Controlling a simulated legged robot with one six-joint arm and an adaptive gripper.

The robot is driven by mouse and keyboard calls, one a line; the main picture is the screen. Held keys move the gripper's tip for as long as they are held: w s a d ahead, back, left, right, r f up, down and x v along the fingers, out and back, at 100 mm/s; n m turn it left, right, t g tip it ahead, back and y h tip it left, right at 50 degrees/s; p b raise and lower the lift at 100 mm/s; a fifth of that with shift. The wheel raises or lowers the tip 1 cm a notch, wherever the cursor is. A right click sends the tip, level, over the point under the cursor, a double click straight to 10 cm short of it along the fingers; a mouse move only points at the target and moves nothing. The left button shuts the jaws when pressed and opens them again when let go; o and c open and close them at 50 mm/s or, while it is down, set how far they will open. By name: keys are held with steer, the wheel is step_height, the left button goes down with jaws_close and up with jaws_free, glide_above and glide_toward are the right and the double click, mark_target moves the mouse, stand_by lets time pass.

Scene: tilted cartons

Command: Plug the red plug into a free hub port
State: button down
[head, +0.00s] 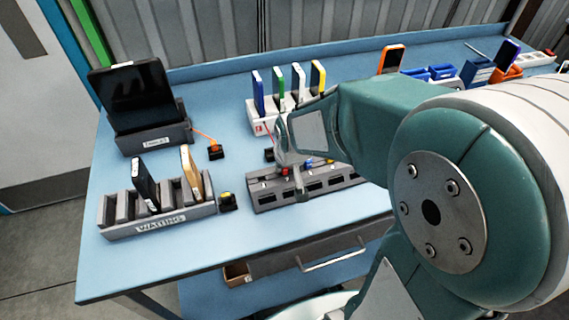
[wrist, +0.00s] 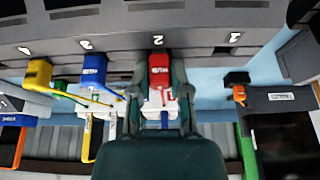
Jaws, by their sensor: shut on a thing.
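The grey hub (head: 330,188) lies on the blue bench with a row of dark ports. In the wrist view the hub (wrist: 120,22) fills the top, with numbered places 1 to 4. My gripper (head: 290,170) is low at the hub's back left part. In the wrist view my gripper (wrist: 160,92) is shut on the red plug (wrist: 158,66), one finger on each side. The red plug lines up with number 2, close to the hub's edge; I cannot tell whether it is in a port. A blue plug (wrist: 96,74) is by number 3 and a yellow plug (wrist: 38,76) by number 4.
A white rack (head: 262,122) with several upright phones stands behind the hub. A black tablet (head: 130,95) stands in a dock at left, with an orange plug (head: 214,149) beside it. A grey WAITING rack (head: 160,222) holds two devices. Bench space at front is clear.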

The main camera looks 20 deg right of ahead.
steer(key=shift+f, duration=0.1)
stand_by(0.3)
steer(key=c, duration=0.5)
jaws_free()
steer(key=o, duration=0.4)
steer(key=shift+r, duration=3.55)
